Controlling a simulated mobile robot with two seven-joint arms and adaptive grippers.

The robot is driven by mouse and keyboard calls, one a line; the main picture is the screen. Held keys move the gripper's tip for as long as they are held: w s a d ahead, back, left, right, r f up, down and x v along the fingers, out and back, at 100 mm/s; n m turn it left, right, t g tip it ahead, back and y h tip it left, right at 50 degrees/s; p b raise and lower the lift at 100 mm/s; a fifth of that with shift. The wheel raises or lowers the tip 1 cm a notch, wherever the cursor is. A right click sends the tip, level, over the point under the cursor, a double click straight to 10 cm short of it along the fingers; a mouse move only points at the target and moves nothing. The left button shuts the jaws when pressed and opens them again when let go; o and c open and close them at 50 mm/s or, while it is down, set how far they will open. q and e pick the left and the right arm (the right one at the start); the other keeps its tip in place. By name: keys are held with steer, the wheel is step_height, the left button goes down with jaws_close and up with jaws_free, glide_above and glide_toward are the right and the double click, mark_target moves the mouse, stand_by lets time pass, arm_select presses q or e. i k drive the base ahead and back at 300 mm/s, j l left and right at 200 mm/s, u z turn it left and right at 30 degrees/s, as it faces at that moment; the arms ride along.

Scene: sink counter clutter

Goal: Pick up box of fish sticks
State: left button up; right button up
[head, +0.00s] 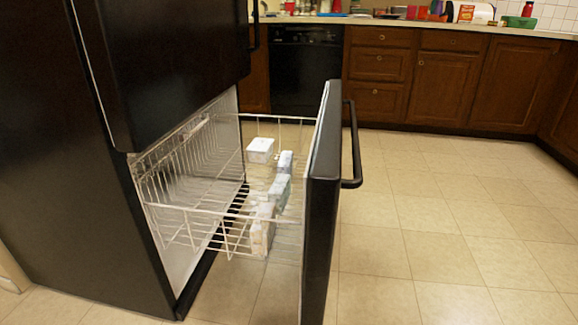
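Several pale boxes sit in the white wire basket (180,209) of the open bottom drawer of a black refrigerator. One white box (260,150) lies toward the back of the basket. A small whitish box (285,162) is beside it. A white and greenish box (280,191) is in the middle. A tan and white box (262,230) stands nearest, behind the front wires. The print is too small to read, so I cannot tell which one is the fish sticks. Neither of my grippers is in view.
The black drawer front (322,190) with its bar handle (354,145) stands pulled out over the floor. The refrigerator body (70,170) fills the left. Tiled floor (430,220) is clear to the right. Wooden cabinets (440,80), a black dishwasher (305,70) and a cluttered counter line the back.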

mark_target(284, 165)
steer(key=i+l, duration=0.2)
steer(key=i, duration=0.3)
steer(key=i+l, duration=0.2)
steer(key=i, duration=0.3)
